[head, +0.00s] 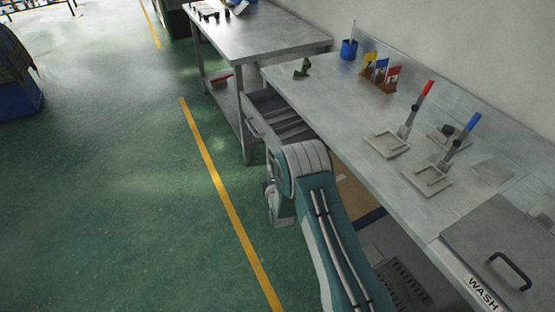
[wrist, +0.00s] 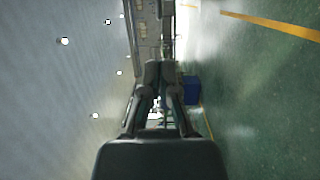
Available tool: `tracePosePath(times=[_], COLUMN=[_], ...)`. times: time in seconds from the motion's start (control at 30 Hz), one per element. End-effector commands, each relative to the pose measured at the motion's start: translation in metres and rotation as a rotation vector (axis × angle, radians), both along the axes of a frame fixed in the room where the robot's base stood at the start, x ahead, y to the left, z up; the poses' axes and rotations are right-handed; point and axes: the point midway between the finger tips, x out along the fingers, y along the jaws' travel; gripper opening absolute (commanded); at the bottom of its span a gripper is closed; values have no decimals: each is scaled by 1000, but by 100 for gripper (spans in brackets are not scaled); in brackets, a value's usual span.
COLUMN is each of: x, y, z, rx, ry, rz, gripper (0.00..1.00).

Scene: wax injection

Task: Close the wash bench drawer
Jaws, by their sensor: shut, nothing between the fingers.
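The wash bench (head: 320,105) is a grey metal bench along the right of the head view, with a "WASH" label (head: 482,294) near its front edge. Its drawer (head: 284,122) stands open at the far end, pulled out over the floor, with dividers inside and a handle on its front. My gripper (wrist: 163,72) is shut and empty in the wrist view. In the head view my arm reaches down just nearer than the drawer and covers part of it. The fingertips are hidden there, so I cannot tell whether they touch the drawer.
A second metal table (head: 265,35) with a lower shelf stands beyond the drawer. Tools with red and blue handles, small plates and a blue cup (head: 349,49) lie on the wash bench. A blue bin (head: 20,98) is at far left. The green floor left of the drawer is clear.

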Motion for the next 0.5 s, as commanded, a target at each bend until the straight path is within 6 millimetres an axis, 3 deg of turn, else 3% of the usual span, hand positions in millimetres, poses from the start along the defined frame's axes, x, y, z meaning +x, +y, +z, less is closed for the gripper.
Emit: tracePosePath(times=[0.2, 0.3, 0.5], x=[36, 41, 49], y=[5, -14, -31], z=[1, 0, 0], rx=[1, 0, 2], ry=[-2, 0, 0], rz=[0, -4, -1], gripper=[0, 0, 0])
